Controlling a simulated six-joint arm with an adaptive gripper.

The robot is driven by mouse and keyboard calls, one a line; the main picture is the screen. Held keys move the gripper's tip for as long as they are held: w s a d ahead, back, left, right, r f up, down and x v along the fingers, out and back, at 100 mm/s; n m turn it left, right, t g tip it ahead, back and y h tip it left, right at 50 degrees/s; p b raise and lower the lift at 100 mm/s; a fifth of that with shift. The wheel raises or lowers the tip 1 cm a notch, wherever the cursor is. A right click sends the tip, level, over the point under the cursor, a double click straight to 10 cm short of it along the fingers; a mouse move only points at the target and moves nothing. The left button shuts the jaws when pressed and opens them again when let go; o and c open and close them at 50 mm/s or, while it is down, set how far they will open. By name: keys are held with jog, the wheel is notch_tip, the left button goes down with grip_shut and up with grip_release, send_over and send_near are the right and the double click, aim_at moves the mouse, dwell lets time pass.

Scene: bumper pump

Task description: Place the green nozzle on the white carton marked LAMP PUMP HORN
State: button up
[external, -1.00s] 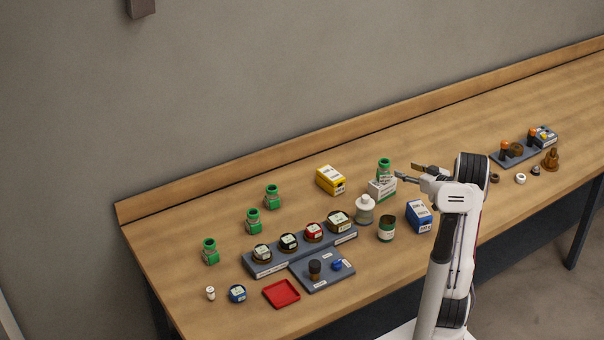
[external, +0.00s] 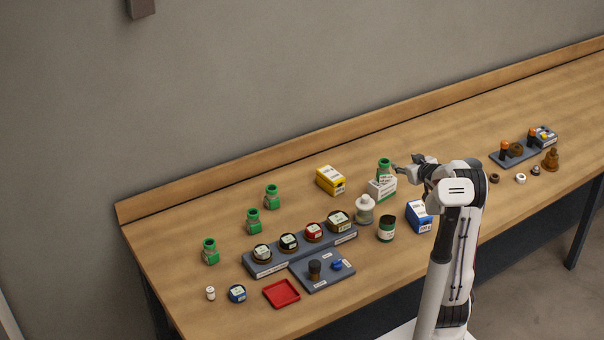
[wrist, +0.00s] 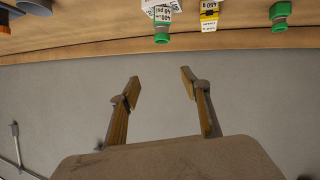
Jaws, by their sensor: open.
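A green nozzle (external: 384,167) stands upright on top of the white carton (external: 382,188); the carton's print is too small to read here. In the wrist view, the nozzle (wrist: 161,35) shows at the top against the carton (wrist: 163,12). My gripper (external: 399,168) is open and empty, just right of the nozzle and apart from it. In the wrist view its two fingers (wrist: 160,80) are spread with only grey wall between them. More green nozzles stand in a row at the left, the nearest to the carton being one (external: 272,197) behind the rack.
A yellow carton (external: 330,180) stands left of the white carton. A white bottle (external: 364,210), a green-labelled jar (external: 386,229) and a blue carton (external: 418,216) stand in front. A rack (external: 265,268) of jars and a red tray (external: 281,293) lie left.

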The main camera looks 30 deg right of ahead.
jog(key=s+a+f+g+y, duration=0.1)
jog(key=s+a+g, duration=0.2)
jog(key=s+a, duration=0.9)
jog(key=s+a+f+g+y, duration=0.1)
jog(key=s+a+g+y, duration=0.1)
jog(key=s+a, duration=0.9)
jog(key=s+g, duration=0.1)
jog(key=s, duration=0.6)
jog(key=shift+s+a+f+n+g+y, duration=0.2)
jog(key=shift+a+f+n+g+y, duration=0.1)
jog(key=shift+a+g, duration=0.1)
